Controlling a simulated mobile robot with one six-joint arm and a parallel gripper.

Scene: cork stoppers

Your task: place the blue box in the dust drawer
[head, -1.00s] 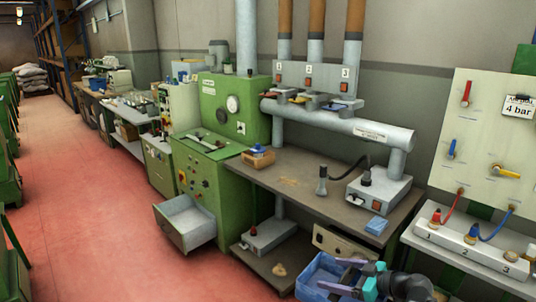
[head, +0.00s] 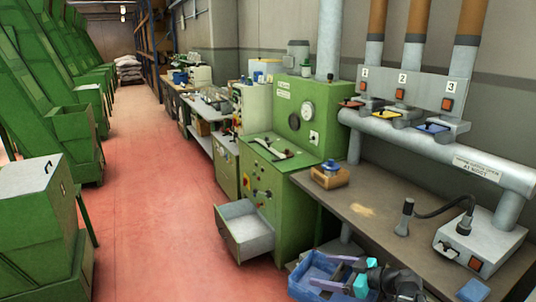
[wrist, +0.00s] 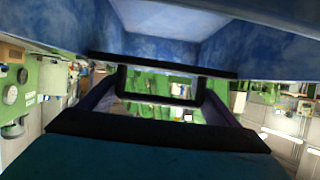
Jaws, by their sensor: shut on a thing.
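The blue box (head: 303,290) is an open-topped bin at the bottom of the head view, its lower part cut off by the picture edge. My gripper (head: 334,273) is shut on its rim at the right side. In the wrist view the box's blue wall (wrist: 80,22) fills the top, with the gripper fingers (wrist: 160,84) across the middle. The dust drawer (head: 250,238) is a grey metal drawer pulled open from the lower front of the green machine (head: 295,110). The box is held to the right of the drawer and nearer to me.
A workbench (head: 365,210) right of the machine carries a small wooden box (head: 330,177), a lamp-like nozzle and a grey unit (head: 480,245). Green machines (head: 40,220) line the left. The red floor (head: 160,230) between is clear.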

